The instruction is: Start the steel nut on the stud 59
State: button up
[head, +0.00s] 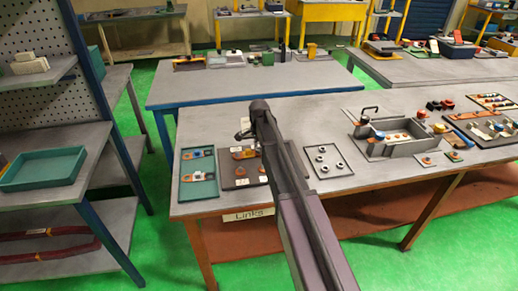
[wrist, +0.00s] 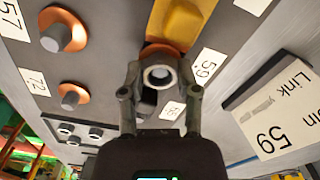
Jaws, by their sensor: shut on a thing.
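My gripper (wrist: 158,90) is shut on the steel nut (wrist: 158,76), a grey ring seen end-on between the fingertips in the wrist view. Just beyond it is the copper-coloured end (wrist: 153,48) of a yellow link (wrist: 180,18), beside the label 59 (wrist: 207,68). Stud 59 is hidden behind the nut and fingers, so I cannot tell whether the nut touches it. In the head view my gripper (head: 246,134) is over the dark board (head: 241,182), mostly masked by my arm.
Studs with copper rings (wrist: 62,30) (wrist: 73,95) stand on the board near labels 57 and 72. A card reading Link 59 (wrist: 272,120) is at right. A framed mat with several nuts (head: 328,160) and a grey tray (head: 385,147) lie right of my arm; a teal tray (head: 199,188) lies left.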

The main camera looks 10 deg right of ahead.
jog(key=m, duration=0.4)
jog(key=shift+s+m, duration=0.15)
jog(key=shift+m, duration=0.25)
jog(key=o, duration=1.1)
jog(key=shift+r+p, duration=3.5)
jog(key=shift+p, duration=0.05)
